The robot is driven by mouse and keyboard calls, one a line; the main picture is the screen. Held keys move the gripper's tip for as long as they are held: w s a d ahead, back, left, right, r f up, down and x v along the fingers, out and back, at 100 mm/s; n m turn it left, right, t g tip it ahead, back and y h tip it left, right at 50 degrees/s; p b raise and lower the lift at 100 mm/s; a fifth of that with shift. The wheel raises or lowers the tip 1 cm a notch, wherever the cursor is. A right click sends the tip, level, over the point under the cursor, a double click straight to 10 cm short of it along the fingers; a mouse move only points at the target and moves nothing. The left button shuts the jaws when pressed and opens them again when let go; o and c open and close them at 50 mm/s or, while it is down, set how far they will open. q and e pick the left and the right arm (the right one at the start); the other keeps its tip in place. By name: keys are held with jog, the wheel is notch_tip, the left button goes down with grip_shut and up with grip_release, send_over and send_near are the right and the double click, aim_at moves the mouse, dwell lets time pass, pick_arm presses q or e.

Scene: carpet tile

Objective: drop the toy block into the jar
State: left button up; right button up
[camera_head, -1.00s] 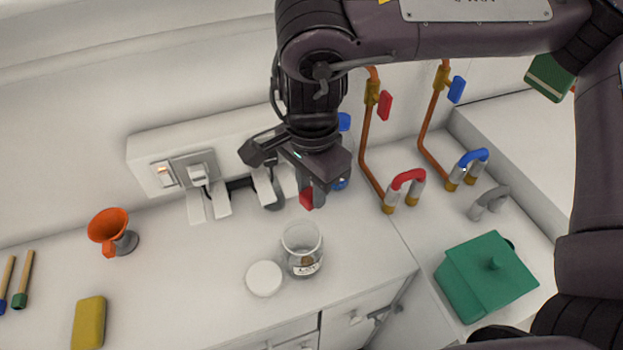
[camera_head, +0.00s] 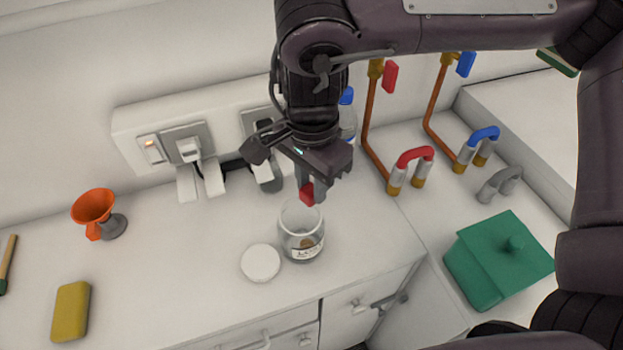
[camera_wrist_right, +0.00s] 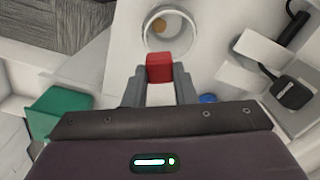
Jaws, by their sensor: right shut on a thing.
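The red toy block (camera_head: 307,194) is held between the fingertips of my right gripper (camera_head: 312,190), just above the jar's mouth in the head view. In the right wrist view the block (camera_wrist_right: 159,67) sits between the two grey fingers of the right gripper (camera_wrist_right: 159,76). The glass jar (camera_head: 301,236) stands open and upright on the counter, with a label and a small brownish thing inside. In the wrist view the jar's round mouth (camera_wrist_right: 147,40) lies just beyond the block, partly covered by it. My left gripper is not in view.
A white round lid (camera_head: 261,263) lies left of the jar. An orange funnel-like thing (camera_head: 94,207), a yellow sponge (camera_head: 71,311), a green lidded box (camera_head: 498,262) and copper pipes (camera_head: 371,120) stand around.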

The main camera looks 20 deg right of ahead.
aim_at(311, 188)
jog(key=o, duration=1)
jog(key=shift+o, duration=0.2)
jog(key=shift+r, duration=0.15)
notch_tip(311, 188, up, 8)
jog(key=shift+f, duration=0.2)
